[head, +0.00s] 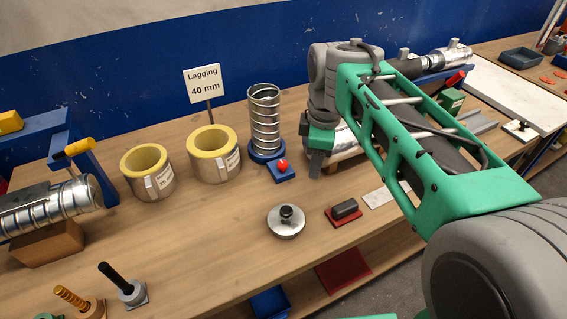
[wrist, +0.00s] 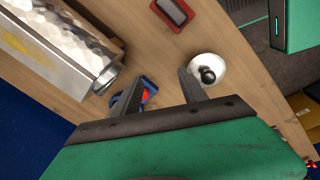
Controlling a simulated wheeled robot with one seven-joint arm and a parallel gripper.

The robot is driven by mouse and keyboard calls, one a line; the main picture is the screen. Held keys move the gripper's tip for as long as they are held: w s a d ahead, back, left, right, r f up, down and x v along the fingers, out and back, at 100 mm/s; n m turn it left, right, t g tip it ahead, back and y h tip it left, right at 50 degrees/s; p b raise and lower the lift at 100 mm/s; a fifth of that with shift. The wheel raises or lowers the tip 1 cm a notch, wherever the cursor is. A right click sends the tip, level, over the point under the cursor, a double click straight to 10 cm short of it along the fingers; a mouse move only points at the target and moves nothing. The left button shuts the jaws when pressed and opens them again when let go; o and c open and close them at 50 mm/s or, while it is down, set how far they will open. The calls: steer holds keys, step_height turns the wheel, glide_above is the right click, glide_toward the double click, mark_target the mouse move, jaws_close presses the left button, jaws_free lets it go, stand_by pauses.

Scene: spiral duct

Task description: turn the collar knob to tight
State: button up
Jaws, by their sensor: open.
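A small red knob (head: 282,165) sits on a blue block (head: 281,174) joined to the round blue base of an upright spiral duct (head: 264,120). It looks like the collar knob; I see no tight mark. In the wrist view the red knob (wrist: 146,94) is partly hidden behind the left finger. My gripper (head: 315,168) is to the right of the knob in the head view.
A silver lid with a black knob (head: 286,221) and a red tray with a dark block (head: 344,212) are in front. Yellow-lined lagging rings (head: 213,153) stand left.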

mark_target(283, 162)
steer(key=w+a+f+n+b, duration=0.1)
steer(key=w+a+n, duration=0.1)
steer(key=n, duration=0.3)
steer(key=w+a+f+n+g+b, duration=0.1)
steer(key=w+a+n, duration=0.1)
steer(key=w+n, duration=0.2)
steer(key=w+a+f+n, duration=0.1)
steer(key=w+a+n, duration=0.1)
steer(key=w+n, duration=0.2)
steer(key=shift+w+a+n+g+b, duration=0.15)
steer(key=shift+n+g+b, duration=0.25)
steer(key=shift+n, duration=0.5)
steer(key=shift+w+a+n, duration=0.15)
steer(key=shift+a+n, duration=0.05)
steer(key=shift+n, duration=0.3)
steer(key=shift+f, duration=0.3)
step_height(283, 162, down, 7)
steer(key=shift+f, duration=0.1)
steer(key=shift+c, duration=0.3)
jaws_close()
